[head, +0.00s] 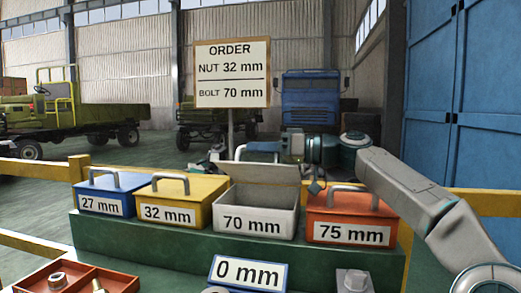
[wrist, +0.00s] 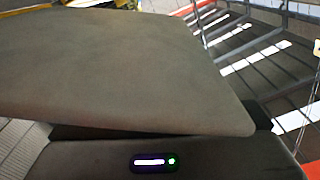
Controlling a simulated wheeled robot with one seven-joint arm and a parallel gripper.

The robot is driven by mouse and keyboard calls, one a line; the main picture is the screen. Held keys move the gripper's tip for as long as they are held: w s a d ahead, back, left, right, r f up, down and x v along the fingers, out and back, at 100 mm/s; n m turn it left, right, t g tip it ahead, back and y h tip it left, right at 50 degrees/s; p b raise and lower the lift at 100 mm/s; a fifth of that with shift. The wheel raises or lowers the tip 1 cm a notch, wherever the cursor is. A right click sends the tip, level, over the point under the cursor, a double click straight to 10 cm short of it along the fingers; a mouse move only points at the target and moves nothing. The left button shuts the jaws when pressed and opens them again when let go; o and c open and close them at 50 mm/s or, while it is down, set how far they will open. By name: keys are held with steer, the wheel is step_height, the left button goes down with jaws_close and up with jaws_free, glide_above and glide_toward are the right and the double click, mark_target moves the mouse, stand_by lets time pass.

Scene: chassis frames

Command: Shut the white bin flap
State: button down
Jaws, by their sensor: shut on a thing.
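The white bin (head: 257,222), labelled 70 mm, stands in the row on the green stand, between the yellow and orange bins. Its white flap (head: 264,174) is raised and tilted at the back of the bin, so the inside shows. My gripper (head: 294,152) is at the upper right of the flap, at its back side. In the wrist view a large grey-brown panel, which looks like the flap (wrist: 110,65), fills much of the picture close up. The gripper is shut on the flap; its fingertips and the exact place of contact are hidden.
A blue bin (head: 110,192) and a yellow bin (head: 177,201) stand left, an orange bin (head: 352,213) right, all lidded. A 0 mm block (head: 248,272) and a red tray (head: 75,278) are in front. A sign (head: 232,73) stands behind. Yellow rails run behind the bins.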

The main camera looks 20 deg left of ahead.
steer(key=c, duration=1.5)
jaws_free()
steer(key=shift+o, duration=0.2)
step_height(320, 180, up, 4)
steer(key=p, duration=0.2)
steer(key=shift+r+p, duration=0.2)
steer(key=shift+p, duration=0.15)
steer(key=d+r+p, duration=0.2)
steer(key=d+r, duration=0.4)
steer(key=d, duration=0.5)
steer(key=shift+d+r+p, duration=0.25)
steer(key=shift+d+p, duration=0.05)
steer(key=shift+d, duration=0.1)
